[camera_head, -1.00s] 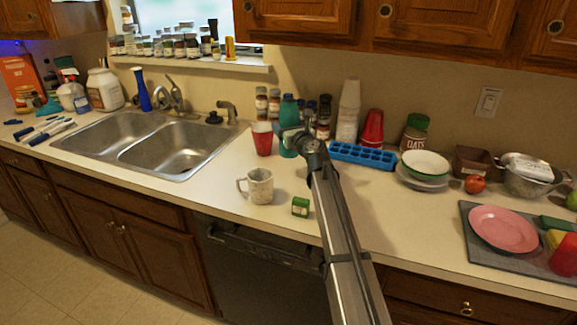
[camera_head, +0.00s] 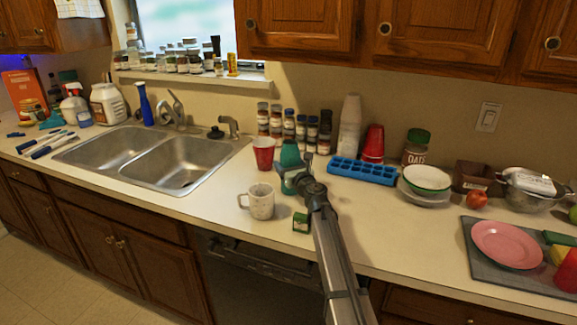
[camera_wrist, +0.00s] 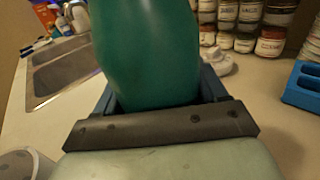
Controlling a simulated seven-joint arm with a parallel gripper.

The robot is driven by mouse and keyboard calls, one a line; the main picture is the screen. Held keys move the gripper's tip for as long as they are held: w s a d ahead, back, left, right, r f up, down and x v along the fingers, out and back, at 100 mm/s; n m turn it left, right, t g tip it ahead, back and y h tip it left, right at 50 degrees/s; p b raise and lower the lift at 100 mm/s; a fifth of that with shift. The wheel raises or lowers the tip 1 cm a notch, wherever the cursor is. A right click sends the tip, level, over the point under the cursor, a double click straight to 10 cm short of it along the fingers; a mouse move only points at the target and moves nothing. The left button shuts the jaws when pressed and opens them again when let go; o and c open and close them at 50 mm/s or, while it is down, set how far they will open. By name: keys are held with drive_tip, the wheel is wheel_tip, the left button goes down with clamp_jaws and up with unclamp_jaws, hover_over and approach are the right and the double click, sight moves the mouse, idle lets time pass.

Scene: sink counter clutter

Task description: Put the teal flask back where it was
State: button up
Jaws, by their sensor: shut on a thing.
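The teal flask (camera_head: 290,154) stands roughly upright in my gripper (camera_head: 296,178), right of the red cup (camera_head: 263,152) and behind the speckled mug (camera_head: 261,203). My gripper is shut on it. In the wrist view the flask (camera_wrist: 148,50) fills the upper middle between the jaws (camera_wrist: 160,100), and its top is cut off. I cannot tell whether its base touches the counter.
A small green box (camera_head: 300,222) lies in front of the flask, close to my arm. Spice jars (camera_head: 289,125) line the wall behind. A blue ice tray (camera_head: 362,171) is to the right, the sink (camera_head: 180,160) to the left.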

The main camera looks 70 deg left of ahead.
drive_tip(key=shift+f, duration=0.1)
drive_tip(key=o, duration=1.1)
drive_tip(key=shift+o, duration=0.2)
drive_tip(key=d, duration=1.2)
drive_tip(key=shift+r, duration=0.2)
